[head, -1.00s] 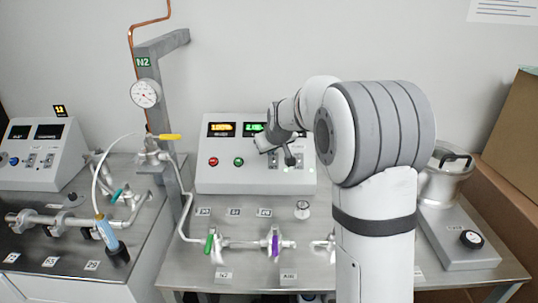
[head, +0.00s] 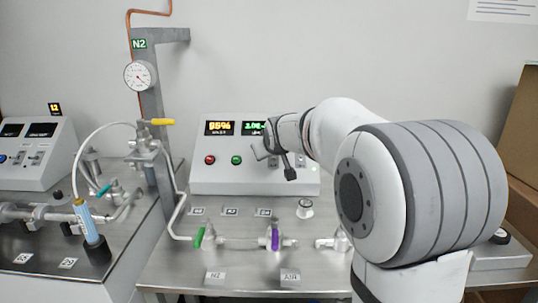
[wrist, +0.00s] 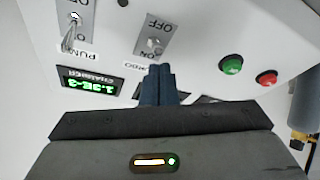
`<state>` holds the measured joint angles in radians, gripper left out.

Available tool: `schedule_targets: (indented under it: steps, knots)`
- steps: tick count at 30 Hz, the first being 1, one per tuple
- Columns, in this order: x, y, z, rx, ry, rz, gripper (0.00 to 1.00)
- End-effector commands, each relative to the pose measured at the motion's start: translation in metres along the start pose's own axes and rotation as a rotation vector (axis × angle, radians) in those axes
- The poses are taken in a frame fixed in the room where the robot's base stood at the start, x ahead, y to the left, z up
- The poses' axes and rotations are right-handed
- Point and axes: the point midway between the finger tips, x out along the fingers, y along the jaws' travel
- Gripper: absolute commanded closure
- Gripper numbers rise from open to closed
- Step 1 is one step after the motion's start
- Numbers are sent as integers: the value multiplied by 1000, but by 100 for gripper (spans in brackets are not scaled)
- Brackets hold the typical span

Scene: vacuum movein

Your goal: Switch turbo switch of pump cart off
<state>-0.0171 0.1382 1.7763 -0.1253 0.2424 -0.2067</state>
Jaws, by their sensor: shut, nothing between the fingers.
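The pump cart's control box (head: 225,180) stands at the back of the steel bench. Its switch area is mostly hidden by my arm in the head view. In the wrist view the panel appears upside down. The turbo switch (wrist: 153,46) is a small metal toggle on a grey plate marked OFF, its label partly covered by my fingers. Its lever position is hard to tell. The pump switch (wrist: 69,38) is to its left. My gripper (head: 290,174) is shut and empty in front of the panel. In the wrist view its fingertips (wrist: 160,70) are just below the turbo toggle.
A green button (wrist: 231,64) and a red button (wrist: 266,78) sit right of the toggles in the wrist view. The yellow display (head: 219,128) reads about 95%. Valves with green (head: 199,238) and purple (head: 275,238) handles stand on the bench front. The gas post (head: 152,120) rises at left.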

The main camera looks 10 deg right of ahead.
Motion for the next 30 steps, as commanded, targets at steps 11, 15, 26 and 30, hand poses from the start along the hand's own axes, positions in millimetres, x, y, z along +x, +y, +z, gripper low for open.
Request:
schedule_targets:
  steps: [11,15,26,30]
  knots:
    - [-11,0,8,6,-3,7,100]
    - [-13,0,9,6,-4,7,100]
    - [-22,-1,10,6,-2,8,100]
    - [-41,-2,13,7,-2,10,100]
